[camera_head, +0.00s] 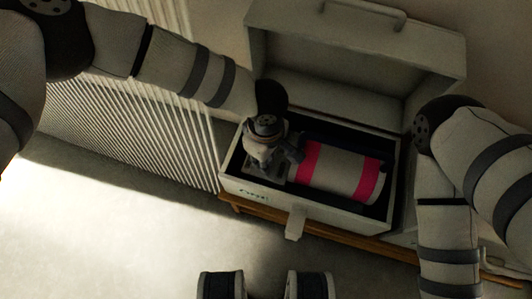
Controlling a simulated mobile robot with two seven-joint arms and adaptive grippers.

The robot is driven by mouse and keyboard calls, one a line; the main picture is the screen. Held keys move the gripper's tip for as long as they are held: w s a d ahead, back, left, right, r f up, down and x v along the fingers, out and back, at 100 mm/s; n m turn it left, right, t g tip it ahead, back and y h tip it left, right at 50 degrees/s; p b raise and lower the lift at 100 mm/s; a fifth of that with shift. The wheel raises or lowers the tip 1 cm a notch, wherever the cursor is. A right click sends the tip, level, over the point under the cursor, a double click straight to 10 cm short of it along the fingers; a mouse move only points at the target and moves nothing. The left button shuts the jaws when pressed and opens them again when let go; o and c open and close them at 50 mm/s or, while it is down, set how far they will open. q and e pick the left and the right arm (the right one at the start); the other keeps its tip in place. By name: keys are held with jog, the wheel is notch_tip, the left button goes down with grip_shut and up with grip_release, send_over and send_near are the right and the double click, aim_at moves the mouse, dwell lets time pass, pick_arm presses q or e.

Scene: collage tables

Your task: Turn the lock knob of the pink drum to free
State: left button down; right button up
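The pink drum (335,171) is a pale cylinder with two pink bands. It lies on its side in an open box (262,201) with its lid (350,60) raised. My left gripper (284,165) reaches down into the box at the drum's left end. Its fingers are dark and small here, so I cannot tell whether they are open, shut or touching the drum. The lock knob is not clearly visible; the gripper covers that end of the drum. My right arm comes in at the right, and its gripper is out of view.
The box stands on a wooden-edged surface (372,249), with a latch flap (296,223) hanging at its front. A ribbed white radiator (140,125) is to the left, behind my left arm. The floor (110,235) at the lower left is clear.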

pick_arm(q)
jog(key=n+p, duration=0.2)
jog(key=n, duration=0.3)
jog(key=shift+s+a+f+p, duration=0.1)
jog(key=shift+s+p, duration=0.05)
jog(key=shift+p, duration=0.25)
jog(key=shift+f+n+p, duration=0.1)
jog(key=shift+n+p, duration=0.65)
jog(key=shift+n, duration=1.35)
jog(key=shift+s, duration=0.1)
jog(key=c, duration=1.4)
grip_release()
jog(key=shift+o, duration=0.2)
jog(key=shift+w, duration=0.2)
